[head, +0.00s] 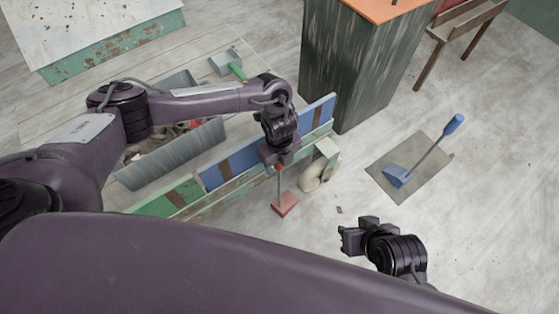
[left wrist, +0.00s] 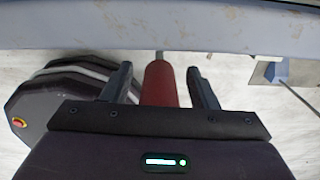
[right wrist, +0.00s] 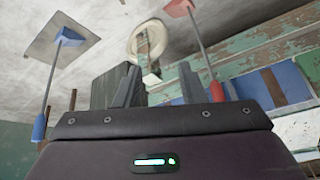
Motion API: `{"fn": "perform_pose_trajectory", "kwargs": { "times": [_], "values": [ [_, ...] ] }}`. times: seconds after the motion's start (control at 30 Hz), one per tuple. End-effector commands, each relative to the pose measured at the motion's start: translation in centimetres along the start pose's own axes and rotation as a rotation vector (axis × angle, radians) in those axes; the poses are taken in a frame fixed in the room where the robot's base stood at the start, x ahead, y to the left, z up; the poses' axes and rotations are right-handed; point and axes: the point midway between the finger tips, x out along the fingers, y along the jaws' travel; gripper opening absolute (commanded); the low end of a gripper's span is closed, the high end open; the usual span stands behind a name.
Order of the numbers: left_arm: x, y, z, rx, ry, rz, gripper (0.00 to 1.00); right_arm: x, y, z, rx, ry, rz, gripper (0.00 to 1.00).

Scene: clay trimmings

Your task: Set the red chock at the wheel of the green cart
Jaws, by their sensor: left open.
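The red chock (head: 286,205) sits on the floor left of the cart's pale wheel (head: 325,173), with a gap between them. Its thin rod rises to a red grip under my left gripper (head: 279,167). In the left wrist view the red grip (left wrist: 160,84) lies between the open fingers, with gaps on both sides. The cart (head: 225,190) has worn green and blue side boards. The right wrist view shows the chock (right wrist: 179,7), its grip (right wrist: 216,91) and the wheel (right wrist: 148,40). My right gripper (head: 358,236) is open and empty, low above the floor.
A blue chock (head: 398,176) with a long handle rests on a grey mat (head: 430,167) at right. A dark cabinet (head: 350,70) stands behind the wheel. Floor between wheel and mat is mostly clear.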

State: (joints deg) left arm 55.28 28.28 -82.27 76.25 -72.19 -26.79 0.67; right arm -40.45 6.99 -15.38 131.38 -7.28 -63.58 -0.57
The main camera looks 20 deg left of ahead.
Motion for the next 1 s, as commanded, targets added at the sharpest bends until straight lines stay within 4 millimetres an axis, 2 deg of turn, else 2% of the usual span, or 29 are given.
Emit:
{"fn": "perform_pose_trajectory", "kwargs": {
  "times": [0.1,0.17,0.4,0.6,1.0],
  "values": [
    [0.2,0.2,-0.1,0.0,0.001,0.005,0.54,0.0,0.0,0.0,-0.001,0.002,0.0,0.36],
    [-0.5,0.2,0.0,0.0,0.001,0.003,0.54,-0.3,-0.1,-0.2,0.0,0.003,-0.001,0.36],
    [-4.8,0.0,0.0,0.001,0.0,-0.001,0.54,-1.2,1.4,0.5,0.025,-0.089,0.03,0.36],
    [-7.3,0.0,0.0,0.0,0.0,-0.001,0.54,-1.7,2.1,1.2,0.039,-0.148,0.044,0.36],
    [-8.2,0.0,0.0,0.0,-0.001,-0.001,0.54,-1.4,2.3,1.6,0.045,-0.168,0.048,0.36]
  ]
}}
